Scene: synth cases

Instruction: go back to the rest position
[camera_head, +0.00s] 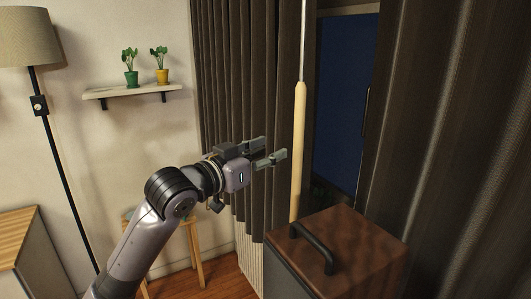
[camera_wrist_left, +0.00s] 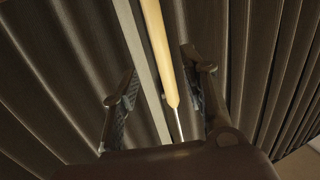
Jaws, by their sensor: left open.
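My left gripper (camera_head: 272,151) is open in the middle of the head view, its fingers pointing right. It is just left of a pale wooden rod (camera_head: 299,130) that hangs upright on a thin metal stem in front of the curtains. In the left wrist view the open fingers (camera_wrist_left: 158,98) stand apart, and the wooden rod (camera_wrist_left: 159,50) shows in the gap between them. I cannot tell whether the rod is between the fingers or beyond them. No finger visibly touches it. My right gripper is not in view.
Dark curtains (camera_head: 232,80) hang behind the gripper, with more curtain (camera_head: 450,130) at the right. A brown-topped cabinet (camera_head: 365,240) with a black handle (camera_head: 312,250) stands below right. A wall shelf (camera_head: 133,91) with two potted plants, a floor lamp (camera_head: 50,150) and a stool (camera_head: 197,250) are left.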

